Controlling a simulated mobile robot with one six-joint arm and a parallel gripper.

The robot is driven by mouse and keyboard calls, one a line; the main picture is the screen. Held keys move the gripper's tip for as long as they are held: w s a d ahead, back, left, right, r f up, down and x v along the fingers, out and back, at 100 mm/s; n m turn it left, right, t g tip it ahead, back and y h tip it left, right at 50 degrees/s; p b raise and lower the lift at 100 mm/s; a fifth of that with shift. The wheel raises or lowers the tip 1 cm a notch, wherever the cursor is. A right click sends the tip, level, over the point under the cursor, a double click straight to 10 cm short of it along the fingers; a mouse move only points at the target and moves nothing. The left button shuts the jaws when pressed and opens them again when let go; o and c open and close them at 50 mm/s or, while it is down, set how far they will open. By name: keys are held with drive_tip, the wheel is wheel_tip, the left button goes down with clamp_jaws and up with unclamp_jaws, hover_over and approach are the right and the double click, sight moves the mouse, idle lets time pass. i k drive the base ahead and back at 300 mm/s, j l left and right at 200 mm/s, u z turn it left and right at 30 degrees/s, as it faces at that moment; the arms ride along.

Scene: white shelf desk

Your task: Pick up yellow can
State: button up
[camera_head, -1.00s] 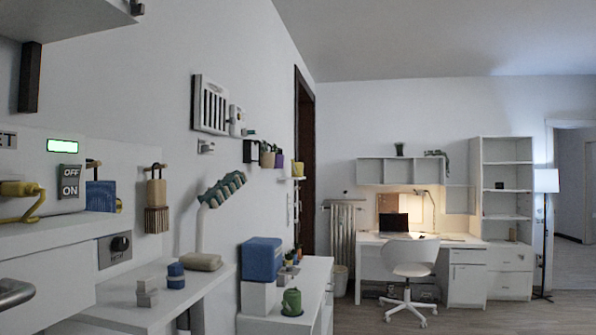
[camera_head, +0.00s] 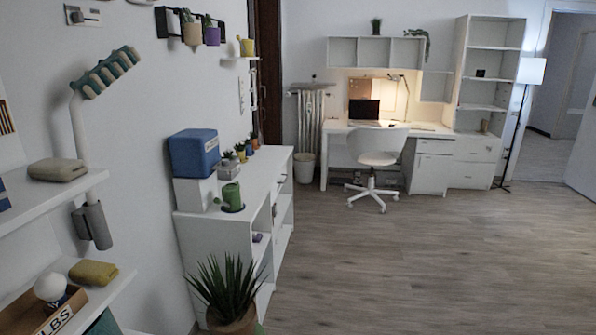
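A small yellow can (camera_head: 247,47), with what looks like a spout on its left, stands upright on a small white wall shelf (camera_head: 240,58). The shelf is on the left wall, beside the dark door frame and above the white cabinet. A green watering can (camera_head: 231,196) stands on the near end of the cabinet. My gripper is not in view.
A white cabinet (camera_head: 260,179) along the left wall bears a blue box (camera_head: 194,153) and several small pots. A spiky potted plant (camera_head: 226,291) stands on the floor before it. Open wooden floor (camera_head: 400,260) lies right. A white chair (camera_head: 378,148) stands by the desk.

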sight(247, 48)
drive_tip(key=i+l, duration=0.2)
drive_tip(key=i, duration=0.4)
drive_tip(key=i+l, duration=0.15)
drive_tip(key=i, duration=0.5)
drive_tip(key=i+l, duration=0.2)
drive_tip(key=i, duration=0.4)
drive_tip(key=i+l+z, duration=0.1)
drive_tip(key=i, duration=0.55)
drive_tip(key=i+l, duration=0.2)
drive_tip(key=i, duration=0.4)
